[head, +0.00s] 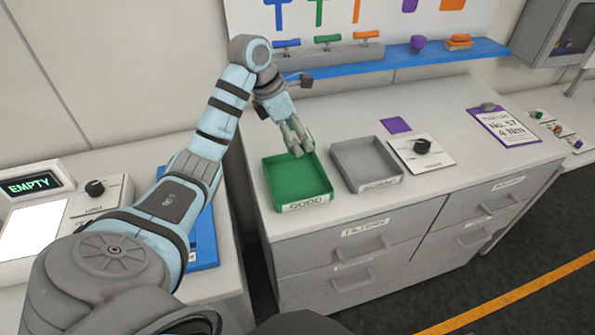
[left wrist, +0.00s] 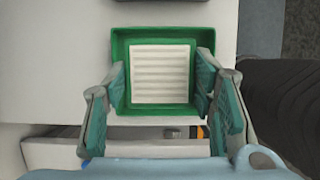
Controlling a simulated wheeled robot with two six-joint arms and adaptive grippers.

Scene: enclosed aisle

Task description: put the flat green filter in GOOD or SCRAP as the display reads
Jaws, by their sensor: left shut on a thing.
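The flat green filter (left wrist: 161,73) shows in the left wrist view as a green frame around white pleats. My left gripper (head: 297,146) is shut on it, one finger at each side in the left wrist view. In the head view only a green sliver of it shows beside the fingers. The gripper is over the back of the green GOOD tray (head: 287,192), whose visible floor is bare. A grey tray (head: 352,153) stands right of it; its label is too small to read. The display (head: 29,185) reads EMPTY. My right gripper is out of view.
A blue shelf (head: 400,68) with coloured-handled tools runs along the back. A second knob box (head: 100,196) stands by the display. Drawers front the counter.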

